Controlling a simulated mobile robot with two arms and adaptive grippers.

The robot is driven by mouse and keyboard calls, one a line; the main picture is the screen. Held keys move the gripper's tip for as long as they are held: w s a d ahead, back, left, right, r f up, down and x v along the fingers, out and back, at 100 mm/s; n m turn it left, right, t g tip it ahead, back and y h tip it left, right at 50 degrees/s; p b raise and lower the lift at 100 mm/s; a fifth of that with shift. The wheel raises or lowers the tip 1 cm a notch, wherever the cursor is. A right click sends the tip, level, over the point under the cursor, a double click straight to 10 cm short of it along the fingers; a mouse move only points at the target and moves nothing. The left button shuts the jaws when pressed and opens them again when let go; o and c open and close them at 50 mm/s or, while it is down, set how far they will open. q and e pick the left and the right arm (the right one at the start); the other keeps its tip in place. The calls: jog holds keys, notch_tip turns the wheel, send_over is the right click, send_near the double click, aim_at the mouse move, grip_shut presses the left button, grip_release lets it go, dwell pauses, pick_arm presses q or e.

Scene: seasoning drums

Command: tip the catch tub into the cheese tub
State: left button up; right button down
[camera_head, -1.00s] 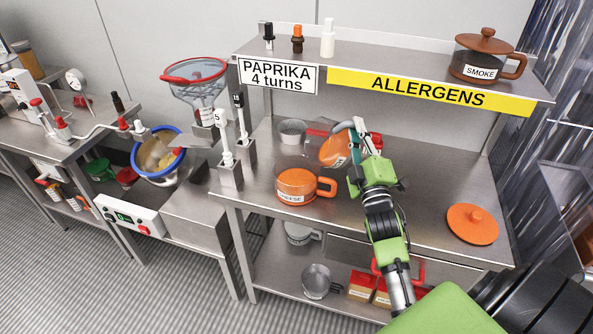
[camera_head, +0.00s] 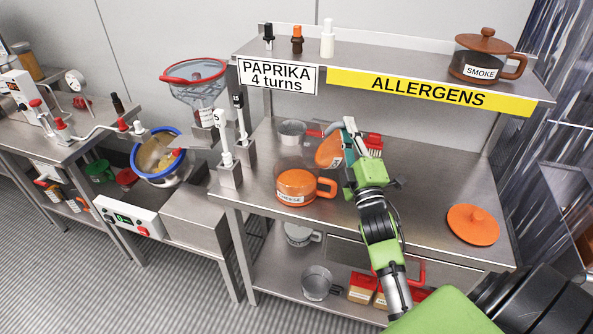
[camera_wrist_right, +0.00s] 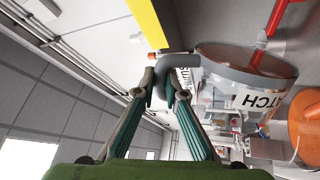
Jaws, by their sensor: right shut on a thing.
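The cheese tub (camera_head: 297,187), orange inside with a white label and an orange handle, stands upright on the middle steel shelf. My right gripper (camera_head: 349,130) is shut on the handle of the catch tub (camera_head: 329,153), a clear tub with orange showing. The catch tub is tipped well over, above and just right of the cheese tub. In the right wrist view the catch tub (camera_wrist_right: 240,62) shows its label, with its grey handle between my fingertips (camera_wrist_right: 153,85). The orange tub at the right edge there (camera_wrist_right: 306,118) appears to be the cheese tub. My left gripper is out of view.
A grey cup (camera_head: 292,132) and a red-bristled brush (camera_head: 373,142) are behind the tubs. An orange lid (camera_head: 473,224) lies at right with clear shelf around it. The smoke jar (camera_head: 482,58) stands on the upper shelf; dispensers (camera_head: 226,152) stand left.

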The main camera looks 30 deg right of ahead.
jog(key=shift+w+a+r+n+t+y, duration=0.15)
jog(key=shift+w+a+r+n+y, duration=0.1)
jog(key=shift+a+n, duration=0.3)
jog(key=shift+w+a+r+n+t+y, duration=0.15)
jog(key=shift+a+r+n+y, duration=0.15)
jog(key=shift+a, duration=0.55)
jog(key=shift+w+a+r+n+t+y+p, duration=0.15)
jog(key=shift+w+a+r+n+y+p, duration=0.15)
jog(key=shift+a+n, duration=0.45)
jog(key=shift+w+a+r+n+t+y+p, duration=0.15)
jog(key=shift+a+n+y, duration=0.25)
jog(key=shift+a+n, duration=0.4)
jog(key=shift+w+a+r+n+t+y+p, duration=0.15)
jog(key=shift+a+n+y+p, duration=0.15)
jog(key=shift+a+n, duration=0.45)
jog(key=shift+w+a+n+y, duration=0.2)
jog(key=shift+a+n+y, duration=0.25)
jog(key=shift+n, duration=0.3)
jog(key=shift+w+a+n+y, duration=0.2)
jog(key=shift+a+n, duration=0.35)
jog(key=shift+n, duration=0.15)
